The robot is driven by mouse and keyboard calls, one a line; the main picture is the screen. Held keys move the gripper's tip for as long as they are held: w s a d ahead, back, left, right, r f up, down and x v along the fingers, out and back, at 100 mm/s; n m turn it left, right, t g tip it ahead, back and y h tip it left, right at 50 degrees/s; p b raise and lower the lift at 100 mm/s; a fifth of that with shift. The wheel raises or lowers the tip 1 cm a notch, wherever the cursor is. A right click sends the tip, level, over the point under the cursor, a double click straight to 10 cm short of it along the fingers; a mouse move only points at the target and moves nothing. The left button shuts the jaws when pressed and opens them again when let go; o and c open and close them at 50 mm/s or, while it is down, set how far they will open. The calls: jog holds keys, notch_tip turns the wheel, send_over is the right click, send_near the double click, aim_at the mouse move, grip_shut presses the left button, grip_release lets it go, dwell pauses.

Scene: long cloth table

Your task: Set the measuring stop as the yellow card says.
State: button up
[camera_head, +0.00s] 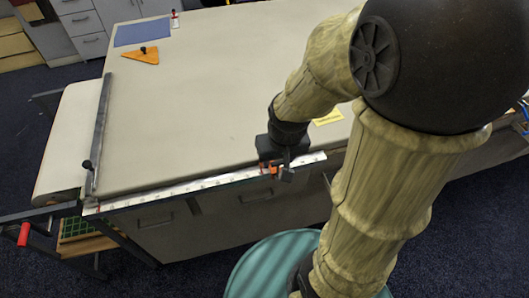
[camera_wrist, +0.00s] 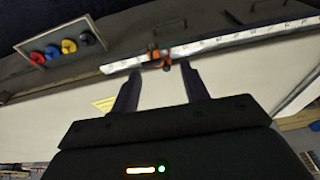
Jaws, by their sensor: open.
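A long white measuring rail (camera_head: 190,186) with dark marks runs along the table's front edge. The measuring stop (camera_head: 270,170), orange and dark, sits on it towards its right end. It also shows in the wrist view (camera_wrist: 155,56). My gripper (camera_head: 284,168) is open at the stop. In the wrist view my two fingertips (camera_wrist: 160,72) are apart, with the stop between and just beyond them; I cannot tell whether they touch it. The yellow card (camera_head: 328,117) lies on the table, partly hidden by my arm; its corner shows in the wrist view (camera_wrist: 103,104). Its writing is unreadable.
A metal bar (camera_head: 101,130) with a black knob lies across the table's left end. An orange triangle (camera_head: 141,57), a blue sheet (camera_head: 142,32) and a red-and-white item (camera_head: 175,19) are at the far left. The table's middle is clear.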

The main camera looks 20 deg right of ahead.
jog(key=w+r+m+g+p, duration=0.1)
jog(key=w+m+p, duration=0.3)
jog(key=w+p, duration=0.8)
jog(key=shift+w+d+g, duration=0.2)
jog(key=shift+w+g, duration=0.6)
notch_tip(320, 180, down, 17)
jog(key=p, duration=0.5)
jog(key=shift+f, duration=0.15)
grip_shut()
